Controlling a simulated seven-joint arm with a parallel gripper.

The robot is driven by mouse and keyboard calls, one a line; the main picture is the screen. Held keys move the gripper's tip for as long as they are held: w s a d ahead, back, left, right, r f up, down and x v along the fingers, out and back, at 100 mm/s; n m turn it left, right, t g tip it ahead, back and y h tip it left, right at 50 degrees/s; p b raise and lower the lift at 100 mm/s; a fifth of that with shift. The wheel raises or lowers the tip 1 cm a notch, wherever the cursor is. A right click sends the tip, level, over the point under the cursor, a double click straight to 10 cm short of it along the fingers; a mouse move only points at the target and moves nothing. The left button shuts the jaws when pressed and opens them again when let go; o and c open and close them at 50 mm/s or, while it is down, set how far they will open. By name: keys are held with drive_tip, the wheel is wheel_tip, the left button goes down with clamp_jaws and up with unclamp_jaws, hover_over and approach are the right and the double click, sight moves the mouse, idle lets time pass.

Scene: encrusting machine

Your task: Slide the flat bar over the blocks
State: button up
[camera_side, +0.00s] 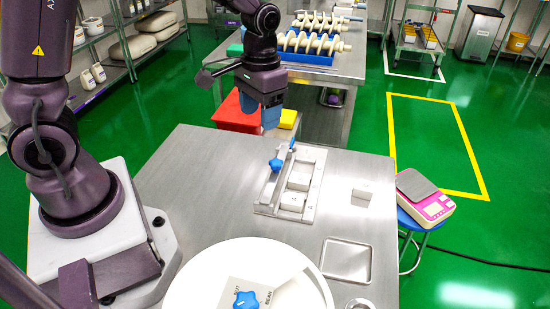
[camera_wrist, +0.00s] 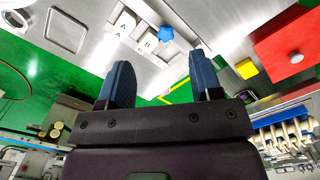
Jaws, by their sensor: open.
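A metal fixture (camera_side: 310,211) lies on the steel table, with pale blocks (camera_side: 298,181) seated in it. In the wrist view, blocks marked A (camera_wrist: 125,22) and B (camera_wrist: 150,40) show in it. A narrow flat bar (camera_side: 269,190) appears to run along the fixture's left side, beside the blocks.
A shallow metal tray (camera_side: 346,278) and a white round hopper (camera_side: 200,280) are in front. A pink scale (camera_side: 428,200) stands on a stool at right. The table's left part is clear.

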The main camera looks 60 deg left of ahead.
sight(275, 162)
drive_tip(key=shift+t, duration=0.3)
drive_tip(key=w+f, duration=0.1)
drive_tip(key=f, duration=0.3)
drive_tip(key=w+f, duration=0.1)
drive_tip(key=f, duration=0.4)
drive_tip(key=w+f, duration=0.1)
drive_tip(key=f, duration=0.4)
drive_tip(key=shift+w+a+f, duration=0.25)
drive_tip(key=shift+w+a, duration=0.1)
drive_tip(key=shift+c, duration=0.4)
